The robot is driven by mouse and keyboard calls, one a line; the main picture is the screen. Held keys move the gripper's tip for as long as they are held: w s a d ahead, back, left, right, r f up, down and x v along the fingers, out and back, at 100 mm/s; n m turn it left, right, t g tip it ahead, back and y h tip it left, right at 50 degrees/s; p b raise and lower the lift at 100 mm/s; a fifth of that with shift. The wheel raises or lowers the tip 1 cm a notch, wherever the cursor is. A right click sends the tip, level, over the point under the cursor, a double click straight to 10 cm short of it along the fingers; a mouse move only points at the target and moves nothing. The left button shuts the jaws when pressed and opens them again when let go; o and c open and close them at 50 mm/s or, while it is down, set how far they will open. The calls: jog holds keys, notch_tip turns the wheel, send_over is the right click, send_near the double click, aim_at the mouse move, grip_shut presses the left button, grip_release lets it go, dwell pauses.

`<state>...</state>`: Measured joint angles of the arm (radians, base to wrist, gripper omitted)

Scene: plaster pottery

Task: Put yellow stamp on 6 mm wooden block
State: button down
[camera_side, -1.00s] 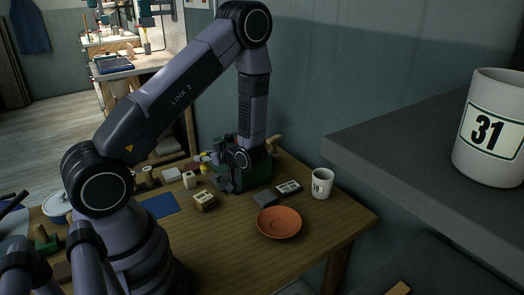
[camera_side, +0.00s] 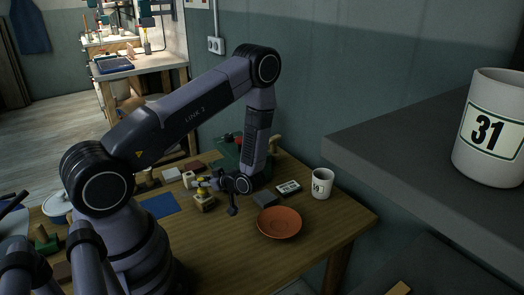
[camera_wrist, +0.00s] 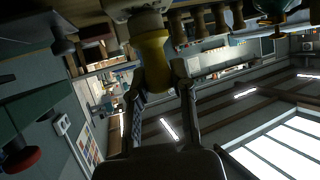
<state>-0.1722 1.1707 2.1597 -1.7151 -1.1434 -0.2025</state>
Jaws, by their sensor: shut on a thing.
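My gripper (camera_side: 205,182) is shut on the yellow stamp (camera_side: 202,191), low over the table. The stamp is roughly upright directly above a small light wooden block (camera_side: 205,204). I cannot tell in the side view whether the stamp touches the block or is just over it. The block's marking is too small to read. In the wrist view the yellow stamp (camera_wrist: 153,62) sits between the two fingers of my gripper (camera_wrist: 158,75), its far end by a pale surface at the top edge.
A blue mat (camera_side: 157,204) lies left of the block. A grey block (camera_side: 265,199), a labelled block (camera_side: 289,188), a white mug (camera_side: 322,184) and an orange dish (camera_side: 279,223) stand to the right. A pale block (camera_side: 188,179) is close behind-left. The table front is clear.

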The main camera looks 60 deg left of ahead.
jog(key=shift+f, duration=0.15)
jog(key=c, duration=0.9)
grip_release()
jog(key=shift+c, duration=0.2)
